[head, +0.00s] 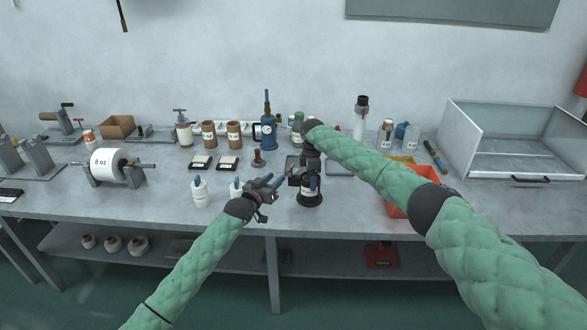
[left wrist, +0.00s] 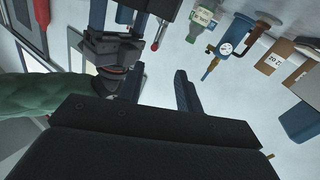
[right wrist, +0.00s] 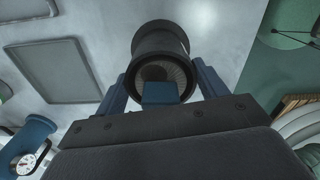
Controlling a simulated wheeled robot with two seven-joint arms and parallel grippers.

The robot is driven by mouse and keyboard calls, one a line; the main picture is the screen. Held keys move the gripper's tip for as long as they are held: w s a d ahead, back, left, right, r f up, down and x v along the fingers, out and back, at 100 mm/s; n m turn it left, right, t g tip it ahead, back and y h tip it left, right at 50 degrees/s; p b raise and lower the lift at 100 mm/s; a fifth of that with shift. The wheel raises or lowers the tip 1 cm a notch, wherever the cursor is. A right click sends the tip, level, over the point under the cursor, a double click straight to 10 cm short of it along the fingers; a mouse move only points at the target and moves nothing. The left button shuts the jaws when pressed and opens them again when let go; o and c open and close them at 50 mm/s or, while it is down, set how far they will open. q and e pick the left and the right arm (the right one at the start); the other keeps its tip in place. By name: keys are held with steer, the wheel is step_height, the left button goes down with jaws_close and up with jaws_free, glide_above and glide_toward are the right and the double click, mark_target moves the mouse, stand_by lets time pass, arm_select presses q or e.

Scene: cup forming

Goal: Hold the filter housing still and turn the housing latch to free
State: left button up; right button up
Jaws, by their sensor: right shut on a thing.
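A thin red-tipped rod (left wrist: 156,44) shows near my right gripper in the left wrist view.
White bottles (head: 200,192) stand left of my left gripper. A blue pot with a gauge (head: 268,130) and brown jars (head: 233,134) stand behind. An orange bin (head: 398,207) lies under my right arm. A clear-walled case (head: 515,140) stands at right.

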mark_target(290, 170)
arm_select(q)
steer(key=w+d, duration=0.2)
steer(key=w, duration=0.1)
steer(key=w+d+f+m, duration=0.1)
steer(key=w+d, duration=0.1)
steer(key=w, duration=0.2)
steer(key=w+d+m+h, duration=0.1)
steer(key=w+d, duration=0.1)
steer(key=w, duration=0.1)
steer(key=shift+w+d+f, duration=0.15)
steer(key=shift+d+f, duration=0.05)
steer(key=shift+f, duration=0.1)
stand_by(0.4)
